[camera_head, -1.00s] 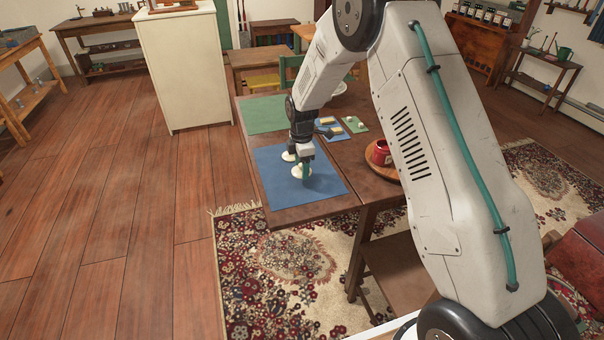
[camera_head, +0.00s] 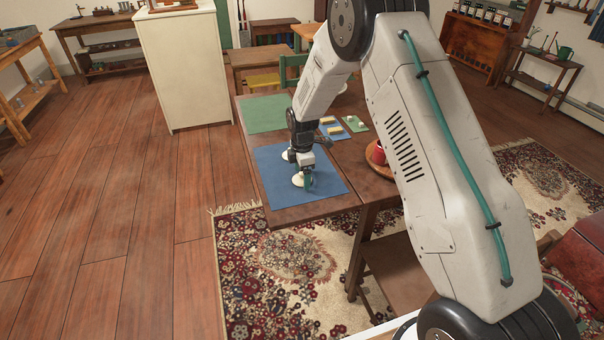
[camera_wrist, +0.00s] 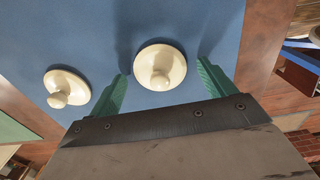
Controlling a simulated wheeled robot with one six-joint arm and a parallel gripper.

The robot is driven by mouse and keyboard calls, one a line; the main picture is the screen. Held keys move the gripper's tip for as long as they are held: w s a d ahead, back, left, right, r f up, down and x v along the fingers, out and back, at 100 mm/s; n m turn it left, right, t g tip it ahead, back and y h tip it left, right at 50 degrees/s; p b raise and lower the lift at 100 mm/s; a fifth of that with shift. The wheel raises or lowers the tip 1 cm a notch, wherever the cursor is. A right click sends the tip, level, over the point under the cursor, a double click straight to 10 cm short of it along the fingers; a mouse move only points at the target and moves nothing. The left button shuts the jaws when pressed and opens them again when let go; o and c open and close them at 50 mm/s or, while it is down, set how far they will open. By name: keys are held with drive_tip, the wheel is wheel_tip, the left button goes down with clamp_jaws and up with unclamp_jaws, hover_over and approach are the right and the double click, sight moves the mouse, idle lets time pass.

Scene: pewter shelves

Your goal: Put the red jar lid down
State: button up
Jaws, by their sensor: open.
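A cream, round, knobbed lid (camera_wrist: 160,68) is at the blue mat, between the green fingers of my open gripper (camera_wrist: 162,70), with blue showing on both sides of it. It looks flat on the mat. In the head view the lid (camera_head: 298,181) is partly hidden by my gripper (camera_head: 307,180), which is low over the mat. A second cream knobbed lid (camera_wrist: 67,88) lies on the mat left of the left finger. A red jar (camera_head: 378,154) stands to the right, partly hidden by my arm. I see no red-coloured lid.
The blue mat (camera_head: 325,190) lies at the table's near left end, with bare room right of the lids. A green mat (camera_head: 265,114) lies behind it. Small mats with small items (camera_head: 330,128) lie beyond. The red jar's round wooden board (camera_head: 372,163) is partly behind my arm.

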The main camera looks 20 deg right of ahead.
wheel_tip(320, 180, up, 12)
drive_tip(key=shift+r, duration=0.15)
drive_tip(key=s+d+r+m, duration=0.2)
drive_tip(key=s+r+m, duration=0.6)
drive_tip(key=s+r, duration=1.05)
drive_tip(key=s+d+r+m+t, duration=0.1)
drive_tip(key=s+r+m, duration=0.2)
drive_tip(key=s+m, duration=0.7)
drive_tip(key=s, duration=1.6)
drive_tip(key=shift+s+r, duration=0.2)
drive_tip(key=shift+s, duration=0.2)
